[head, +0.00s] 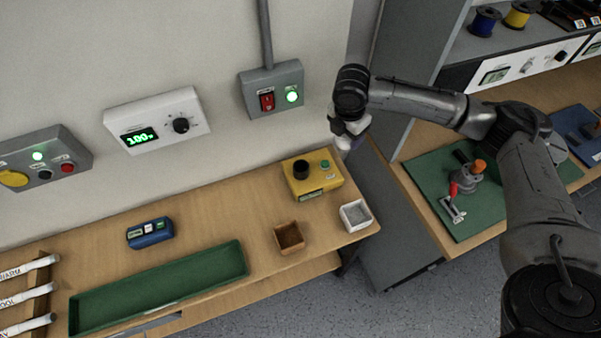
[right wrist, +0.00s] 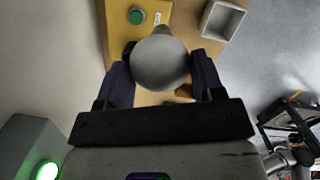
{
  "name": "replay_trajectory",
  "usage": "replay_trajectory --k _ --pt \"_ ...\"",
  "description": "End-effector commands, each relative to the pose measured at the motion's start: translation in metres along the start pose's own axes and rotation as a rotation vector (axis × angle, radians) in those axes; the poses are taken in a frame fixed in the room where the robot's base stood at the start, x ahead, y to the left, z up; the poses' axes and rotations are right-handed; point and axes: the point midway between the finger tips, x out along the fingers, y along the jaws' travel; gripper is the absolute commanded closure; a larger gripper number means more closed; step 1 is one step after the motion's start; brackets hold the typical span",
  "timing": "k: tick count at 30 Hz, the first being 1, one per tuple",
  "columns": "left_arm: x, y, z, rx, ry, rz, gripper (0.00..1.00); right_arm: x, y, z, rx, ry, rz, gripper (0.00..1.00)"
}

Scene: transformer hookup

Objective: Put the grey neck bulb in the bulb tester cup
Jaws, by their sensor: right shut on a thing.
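My right gripper (head: 350,128) is shut on a bulb and holds it in the air, above and to the right of the yellow bulb tester (head: 313,184). The bulb's round pale globe (right wrist: 160,62) sits between the two fingers in the right wrist view. Its neck points away from the gripper and is mostly hidden behind the globe; a greyish part shows at the top. The tester has a black cup (head: 301,169) and a green button (right wrist: 136,16). In the right wrist view the cup is largely hidden behind the globe. My left gripper is not in view.
A white open box (head: 356,215) and a brown open box (head: 289,238) stand near the tester on the wooden bench. A green tray (head: 160,290) and a blue device (head: 150,232) lie further left. A grey switch box (head: 272,90) is on the wall behind.

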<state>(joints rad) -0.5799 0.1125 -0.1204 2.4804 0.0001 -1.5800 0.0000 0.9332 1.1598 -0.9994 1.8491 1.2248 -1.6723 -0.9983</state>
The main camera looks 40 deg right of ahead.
Motion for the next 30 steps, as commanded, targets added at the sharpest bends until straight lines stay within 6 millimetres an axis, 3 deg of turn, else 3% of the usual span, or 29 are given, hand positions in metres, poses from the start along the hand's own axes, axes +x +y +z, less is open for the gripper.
replay_trajectory --k 10,24,30 --pt "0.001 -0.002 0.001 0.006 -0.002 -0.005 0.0 0.004 0.005 -0.006 -0.224 0.005 0.028 0.63" --pt "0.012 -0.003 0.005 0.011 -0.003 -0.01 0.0 0.049 0.069 -0.072 -0.236 0.005 0.031 0.63" --pt "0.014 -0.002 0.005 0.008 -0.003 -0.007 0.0 0.058 0.083 -0.085 -0.234 0.004 0.031 0.63"
